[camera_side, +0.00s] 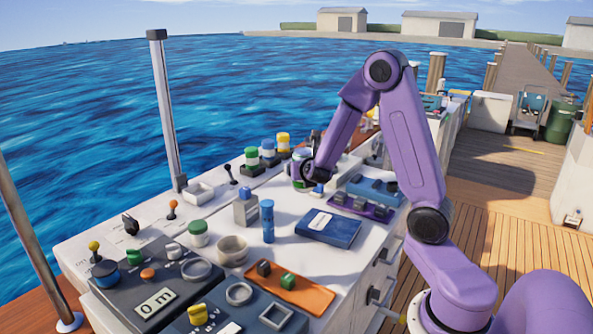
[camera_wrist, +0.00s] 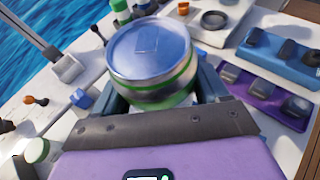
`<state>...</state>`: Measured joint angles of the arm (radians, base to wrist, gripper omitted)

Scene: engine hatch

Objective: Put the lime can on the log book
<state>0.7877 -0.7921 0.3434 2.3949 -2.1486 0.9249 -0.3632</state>
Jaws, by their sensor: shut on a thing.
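The lime can (camera_side: 298,170) is at the far part of the white console top, partly hidden by my gripper (camera_side: 309,178) in the side view. In the wrist view the can (camera_wrist: 155,62) shows a blue-grey lid and a green band, and sits between my jaws (camera_wrist: 160,100). My gripper is shut on it. Whether the can touches the console top is hard to tell. The log book (camera_side: 328,227) is a dark blue flat book with a small white label, lying on the console nearer the camera than my gripper. Its top is bare. I cannot make it out in the wrist view.
A purple switch block (camera_side: 361,208) and a blue one (camera_side: 376,190) stand right of my gripper. A blue cylinder (camera_side: 267,220) and a grey block with a blue top (camera_side: 245,209) stand left of the book. An orange tray (camera_side: 291,289) lies nearer the camera.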

